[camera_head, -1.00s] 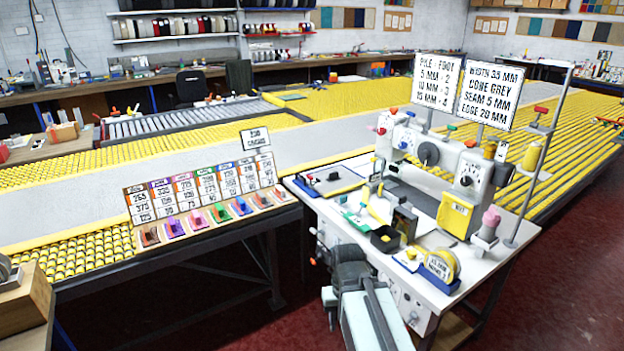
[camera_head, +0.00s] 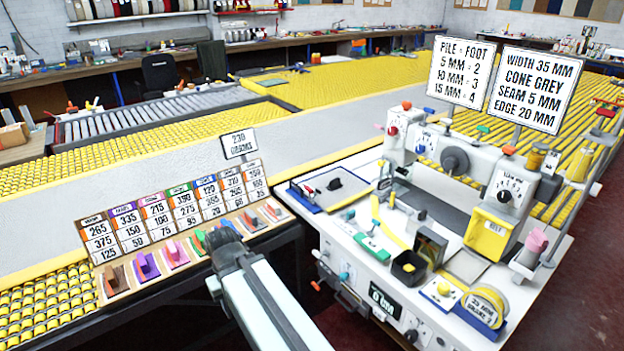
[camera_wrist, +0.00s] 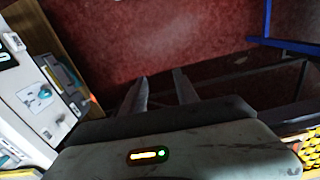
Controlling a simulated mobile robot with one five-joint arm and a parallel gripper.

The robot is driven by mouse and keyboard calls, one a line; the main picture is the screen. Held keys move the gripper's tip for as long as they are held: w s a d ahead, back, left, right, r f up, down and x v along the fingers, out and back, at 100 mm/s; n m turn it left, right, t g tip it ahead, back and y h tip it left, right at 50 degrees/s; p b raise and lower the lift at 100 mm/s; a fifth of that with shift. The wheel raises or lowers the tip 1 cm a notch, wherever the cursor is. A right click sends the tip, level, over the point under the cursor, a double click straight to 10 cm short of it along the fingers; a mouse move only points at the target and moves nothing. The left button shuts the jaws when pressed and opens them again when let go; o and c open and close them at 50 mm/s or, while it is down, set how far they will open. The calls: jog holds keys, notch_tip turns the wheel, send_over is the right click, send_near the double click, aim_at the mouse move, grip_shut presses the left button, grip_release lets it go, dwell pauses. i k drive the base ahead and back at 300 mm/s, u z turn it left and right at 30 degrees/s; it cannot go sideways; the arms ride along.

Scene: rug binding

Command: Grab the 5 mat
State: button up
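I cannot pick out a mat marked 5 by its label. A row of coloured handled blocks, including a purple one (camera_head: 146,265), sits below number cards on the near edge of the conveyor. My gripper's two fingers (camera_wrist: 160,76) stand apart in the wrist view, with nothing between them and dark red floor beyond. In the head view my arm reaches up in front of the coloured blocks; its fingertips are not clear there.
The white sewing machine table (camera_head: 350,240) stands to the right of my arm. A sign (camera_head: 470,72) gives pile and foot sizes, including 5 mm. The yellow roller conveyor (camera_head: 45,305) runs behind and left.

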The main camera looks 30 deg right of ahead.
aim_at(338, 188)
jog(key=i, duration=0.6)
jog(key=z, duration=0.4)
jog(key=i, duration=1)
jog(key=u, duration=0.05)
